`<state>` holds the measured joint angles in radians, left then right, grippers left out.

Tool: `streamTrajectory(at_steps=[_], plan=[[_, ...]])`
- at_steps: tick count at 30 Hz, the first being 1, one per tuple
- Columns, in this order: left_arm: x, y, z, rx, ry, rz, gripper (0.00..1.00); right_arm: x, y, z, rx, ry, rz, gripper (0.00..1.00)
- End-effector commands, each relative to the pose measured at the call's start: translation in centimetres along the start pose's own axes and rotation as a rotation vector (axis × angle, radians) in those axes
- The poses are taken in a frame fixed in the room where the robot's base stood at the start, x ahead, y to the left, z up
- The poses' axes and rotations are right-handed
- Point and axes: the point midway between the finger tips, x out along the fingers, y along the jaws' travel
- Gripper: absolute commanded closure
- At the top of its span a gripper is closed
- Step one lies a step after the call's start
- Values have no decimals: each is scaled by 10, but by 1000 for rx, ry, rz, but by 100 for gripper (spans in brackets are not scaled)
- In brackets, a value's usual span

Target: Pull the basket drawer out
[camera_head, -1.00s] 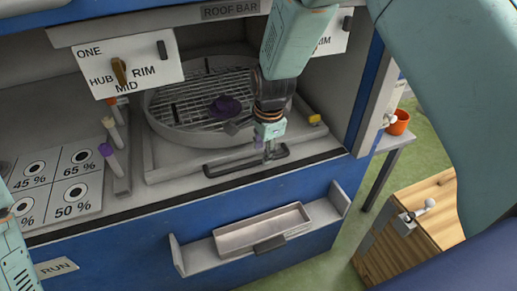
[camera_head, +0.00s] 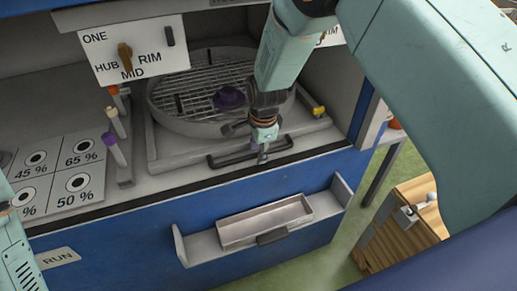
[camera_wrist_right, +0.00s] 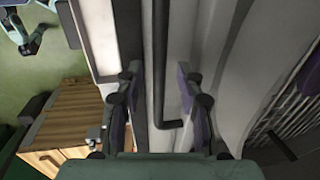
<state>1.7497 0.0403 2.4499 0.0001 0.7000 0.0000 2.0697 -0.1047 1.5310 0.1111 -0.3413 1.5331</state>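The basket drawer is a grey sliding base (camera_head: 160,166) that carries a round wire-mesh basket (camera_head: 190,92) with a purple knob in it. A black bar handle (camera_head: 222,161) runs along its front edge. It also shows in the right wrist view (camera_wrist_right: 161,60). My right gripper (camera_head: 261,153) is at the right half of the handle, pointing down. In the right wrist view its fingers (camera_wrist_right: 158,85) stand apart, one on each side of the bar, with gaps visible. The left gripper is out of view; only part of my left arm shows at the left edge.
A shallow grey tray (camera_head: 264,222) projects from the blue front (camera_head: 120,235) below the handle. Tubes with coloured caps (camera_head: 115,150) stand left of the drawer. A sign with a pointer (camera_head: 135,50) hangs above. A wooden cabinet (camera_head: 390,242) stands at the right.

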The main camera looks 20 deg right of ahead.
Motion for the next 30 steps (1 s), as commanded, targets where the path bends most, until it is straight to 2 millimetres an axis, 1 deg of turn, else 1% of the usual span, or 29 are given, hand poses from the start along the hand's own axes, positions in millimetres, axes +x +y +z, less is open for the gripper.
streamTrajectory(at_steps=[2,15,30], plan=[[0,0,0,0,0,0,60,0,0,0,1,0,1,63],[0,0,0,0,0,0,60,0,0,0,0,0,0,100],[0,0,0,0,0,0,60,0,0,0,0,0,0,100]])
